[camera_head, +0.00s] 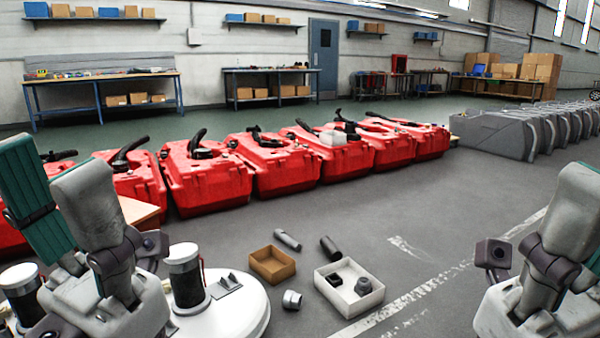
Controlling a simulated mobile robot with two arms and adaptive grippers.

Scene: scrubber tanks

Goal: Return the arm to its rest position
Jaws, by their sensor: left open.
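My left gripper (50,165) is at the lower left, close to the camera. Its two fingers point up, with teal pads and grey backs. They stand apart, with nothing visible between them. My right gripper (572,215) is at the lower right edge and also points up. One grey finger of it shows clearly, with a bit of teal beside it; the rest is cut off by the frame, so its opening does not show. Neither gripper visibly touches a tank or a loose part.
A row of red tanks (205,182) crosses the middle, and grey tanks (500,135) stand at the right. A white tray (340,304), a brown tray (272,265) and a few loose parts lie in front, between my grippers. Workbenches (100,82) line the back wall. Grey floor is clear right of centre.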

